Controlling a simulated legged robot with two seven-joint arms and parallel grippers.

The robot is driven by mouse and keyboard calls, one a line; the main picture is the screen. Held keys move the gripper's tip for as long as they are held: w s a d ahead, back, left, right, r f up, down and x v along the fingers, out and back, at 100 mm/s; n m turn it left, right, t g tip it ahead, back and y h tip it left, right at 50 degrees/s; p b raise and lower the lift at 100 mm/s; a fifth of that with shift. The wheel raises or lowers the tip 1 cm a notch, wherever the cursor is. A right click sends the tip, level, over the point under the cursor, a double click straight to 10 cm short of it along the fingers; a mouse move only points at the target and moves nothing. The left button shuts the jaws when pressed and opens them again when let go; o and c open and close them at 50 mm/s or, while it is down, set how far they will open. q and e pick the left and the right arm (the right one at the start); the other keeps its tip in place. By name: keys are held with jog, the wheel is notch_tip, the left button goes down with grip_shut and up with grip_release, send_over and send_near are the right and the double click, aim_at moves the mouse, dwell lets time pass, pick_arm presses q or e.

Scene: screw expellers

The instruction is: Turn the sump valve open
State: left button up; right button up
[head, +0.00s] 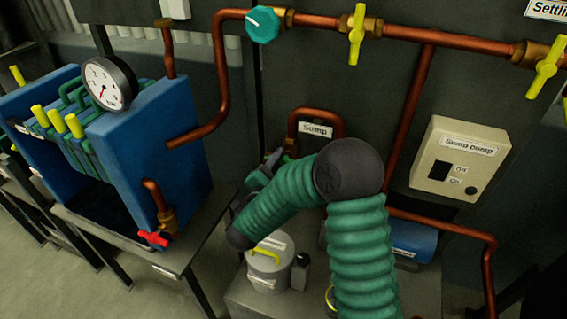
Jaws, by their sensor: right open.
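The "Sump" label (316,130) is on the dark wall panel, framed by a bent copper pipe (318,112). A brass fitting (290,146) sits at the pipe's left lower end. My right gripper (270,165) is just below and left of this fitting, partly hidden by my green ribbed arm. It is open, but its fingers are small and dark here. I cannot make out a sump valve handle, nor whether the gripper touches anything. My left gripper is not in view.
A lidded grey pot (268,262) stands below my forearm. A blue filter press (150,130) with a gauge (109,83) is at left, a red-handled tap (153,239) under it. Yellow-handled valves (356,35) line the upper pipe. A "Sump pump" box (460,160) is at right.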

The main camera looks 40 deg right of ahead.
jog(key=shift+f, duration=0.15)
grip_shut()
jog(key=n+p, duration=0.4)
jog(key=n, duration=0.1)
jog(key=shift+r+p, duration=0.3)
jog(key=shift+p, duration=0.1)
jog(key=n+p, duration=0.7)
jog(key=shift+r, duration=0.1)
jog(key=n+p, duration=0.2)
jog(key=n, duration=0.1)
jog(key=shift+n+p, duration=0.4)
jog(key=c, duration=0.7)
grip_release()
jog(key=shift+f+n+p, duration=0.25)
jog(key=shift+n+p, duration=0.6)
jog(key=shift+n, duration=0.35)
